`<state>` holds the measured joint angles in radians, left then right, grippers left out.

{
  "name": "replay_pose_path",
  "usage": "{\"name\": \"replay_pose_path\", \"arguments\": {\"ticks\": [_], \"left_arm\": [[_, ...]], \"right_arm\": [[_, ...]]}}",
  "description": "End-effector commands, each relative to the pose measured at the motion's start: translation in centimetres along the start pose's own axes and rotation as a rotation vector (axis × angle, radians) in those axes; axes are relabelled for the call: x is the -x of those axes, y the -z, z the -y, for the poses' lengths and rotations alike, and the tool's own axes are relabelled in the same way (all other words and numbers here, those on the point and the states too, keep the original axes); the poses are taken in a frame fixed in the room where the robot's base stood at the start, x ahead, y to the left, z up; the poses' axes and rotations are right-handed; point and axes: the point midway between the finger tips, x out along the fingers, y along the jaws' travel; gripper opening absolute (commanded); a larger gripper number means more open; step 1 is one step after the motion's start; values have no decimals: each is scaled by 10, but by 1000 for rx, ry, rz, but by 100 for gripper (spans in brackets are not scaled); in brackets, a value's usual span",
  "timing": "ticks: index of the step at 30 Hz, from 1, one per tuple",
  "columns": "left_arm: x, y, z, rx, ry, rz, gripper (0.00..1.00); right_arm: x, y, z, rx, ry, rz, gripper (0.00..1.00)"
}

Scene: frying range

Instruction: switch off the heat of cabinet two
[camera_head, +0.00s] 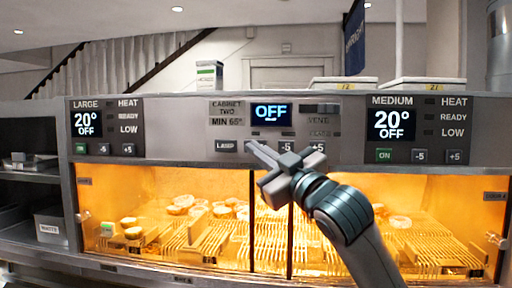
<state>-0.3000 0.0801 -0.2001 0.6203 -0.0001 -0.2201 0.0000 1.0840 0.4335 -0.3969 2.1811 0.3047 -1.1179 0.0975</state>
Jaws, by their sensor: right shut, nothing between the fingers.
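The cabinet two panel (190,128) is in the middle of the cabinet front. Its blue display (271,114) reads OFF. Below it are a LAMP button (226,146), a -5 button (287,147) and a +5 button (316,147). My right gripper (253,147) is shut and empty. Its tip is at the button row, between LAMP and -5, and covers that spot. I cannot tell whether it touches the panel. My left gripper is not in view.
Side panels marked LARGE (104,131) and MEDIUM (417,129) each read 20° OFF. Below is a lit glass-fronted cabinet with food on wire racks (240,240). A small carton (209,75) and white boxes (343,83) stand on top. Dark shelves (30,175) are at left.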

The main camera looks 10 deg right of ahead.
Motion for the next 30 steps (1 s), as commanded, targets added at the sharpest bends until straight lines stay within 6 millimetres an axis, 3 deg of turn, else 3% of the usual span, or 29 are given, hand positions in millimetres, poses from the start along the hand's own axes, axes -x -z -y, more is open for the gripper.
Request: {"name": "replay_pose_path", "arguments": {"ticks": [14,30], "left_arm": [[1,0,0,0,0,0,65],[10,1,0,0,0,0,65]], "right_arm": [[4,3,3,1,1,0,0],[34,26,25,1,1,-2,0]]}}
